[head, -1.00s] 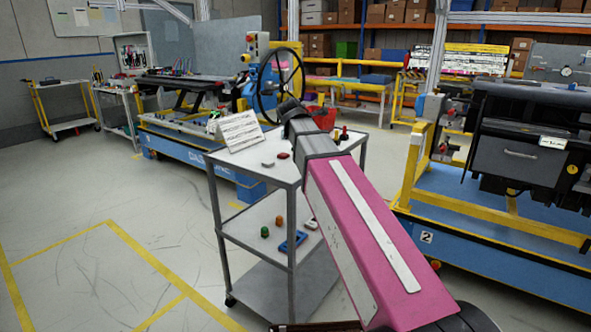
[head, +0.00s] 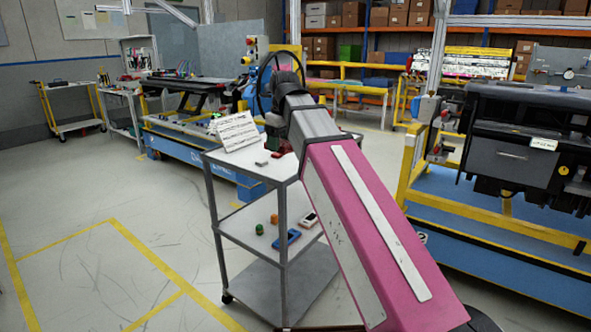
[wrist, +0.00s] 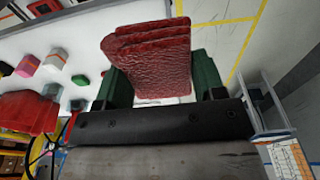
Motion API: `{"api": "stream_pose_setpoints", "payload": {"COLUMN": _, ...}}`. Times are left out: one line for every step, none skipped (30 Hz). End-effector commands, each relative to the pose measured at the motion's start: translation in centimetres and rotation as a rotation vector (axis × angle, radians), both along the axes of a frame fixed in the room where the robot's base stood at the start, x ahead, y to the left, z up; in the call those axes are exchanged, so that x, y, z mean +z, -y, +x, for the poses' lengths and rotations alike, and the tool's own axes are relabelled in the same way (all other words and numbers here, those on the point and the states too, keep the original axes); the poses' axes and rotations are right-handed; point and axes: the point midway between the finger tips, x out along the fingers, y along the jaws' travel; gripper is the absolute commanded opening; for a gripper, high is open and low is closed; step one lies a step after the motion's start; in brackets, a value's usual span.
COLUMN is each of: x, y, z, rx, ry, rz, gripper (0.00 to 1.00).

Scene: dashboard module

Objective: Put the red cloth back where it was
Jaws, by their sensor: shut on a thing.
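The red cloth (wrist: 150,62) is a folded, wrinkled stack in the wrist view. My gripper (wrist: 160,82) is shut on it, with one dark green finger at each side. In the head view my gripper (head: 277,142) is over the far part of the cart's top shelf (head: 240,163), mostly hidden by my pink and grey arm. A bit of dark red beside the green finger there may be the cloth. I cannot tell whether the cloth touches the shelf.
A white printed sheet or sign (head: 235,132) leans at the shelf's left, with small grey and red items (head: 270,158) near it. Small coloured parts and a blue item (head: 287,239) lie on the middle shelf. A red bin (wrist: 28,112) shows in the wrist view. Open floor lies left.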

Motion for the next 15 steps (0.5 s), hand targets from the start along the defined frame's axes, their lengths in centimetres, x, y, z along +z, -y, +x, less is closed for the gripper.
{"api": "stream_pose_setpoints", "payload": {"x": -0.2, "y": 0.0, "z": 0.4, "rx": -0.005, "ry": -0.001, "rz": 0.006, "gripper": 0.41}}
{"api": "stream_pose_setpoints", "payload": {"x": -0.4, "y": 0.1, "z": 0.7, "rx": -0.007, "ry": -0.002, "rz": 0.007, "gripper": 0.41}}
{"api": "stream_pose_setpoints", "payload": {"x": -0.7, "y": 0.2, "z": 1.4, "rx": -0.008, "ry": -0.003, "rz": 0.007, "gripper": 0.41}}
{"api": "stream_pose_setpoints", "payload": {"x": -1.0, "y": 0.3, "z": 1.9, "rx": -0.008, "ry": -0.003, "rz": 0.007, "gripper": 0.41}}
{"api": "stream_pose_setpoints", "payload": {"x": -1.3, "y": 0.4, "z": 2.5, "rx": -0.007, "ry": -0.003, "rz": 0.007, "gripper": 0.41}}
{"api": "stream_pose_setpoints", "payload": {"x": -1.8, "y": 0.5, "z": 3.3, "rx": -0.008, "ry": -0.002, "rz": 0.007, "gripper": 0.41}}
{"api": "stream_pose_setpoints", "payload": {"x": -2.2, "y": 0.6, "z": 3.9, "rx": -0.008, "ry": -0.004, "rz": 0.007, "gripper": 0.41}}
{"api": "stream_pose_setpoints", "payload": {"x": -2.5, "y": 0.8, "z": 4.5, "rx": -0.008, "ry": -0.004, "rz": 0.007, "gripper": 0.41}}
{"api": "stream_pose_setpoints", "payload": {"x": -3.0, "y": 1.0, "z": 5.3, "rx": -0.007, "ry": -0.003, "rz": 0.006, "gripper": 0.41}}
{"api": "stream_pose_setpoints", "payload": {"x": -3.3, "y": 1.1, "z": 5.9, "rx": -0.007, "ry": -0.001, "rz": 0.006, "gripper": 0.41}}
{"api": "stream_pose_setpoints", "payload": {"x": -3.7, "y": 1.2, "z": 6.5, "rx": -0.007, "ry": -0.003, "rz": 0.006, "gripper": 0.41}}
{"api": "stream_pose_setpoints", "payload": {"x": -4.2, "y": 1.4, "z": 7.2, "rx": -0.007, "ry": -0.003, "rz": 0.006, "gripper": 0.41}}
{"api": "stream_pose_setpoints", "payload": {"x": -4.5, "y": 1.5, "z": 7.8, "rx": -0.006, "ry": -0.002, "rz": 0.005, "gripper": 0.41}}
{"api": "stream_pose_setpoints", "payload": {"x": -4.9, "y": 1.6, "z": 8.4, "rx": -0.006, "ry": -0.001, "rz": 0.006, "gripper": 0.41}}
{"api": "stream_pose_setpoints", "payload": {"x": -5.3, "y": 1.7, "z": 9.0, "rx": -0.006, "ry": -0.002, "rz": 0.005, "gripper": 0.41}}
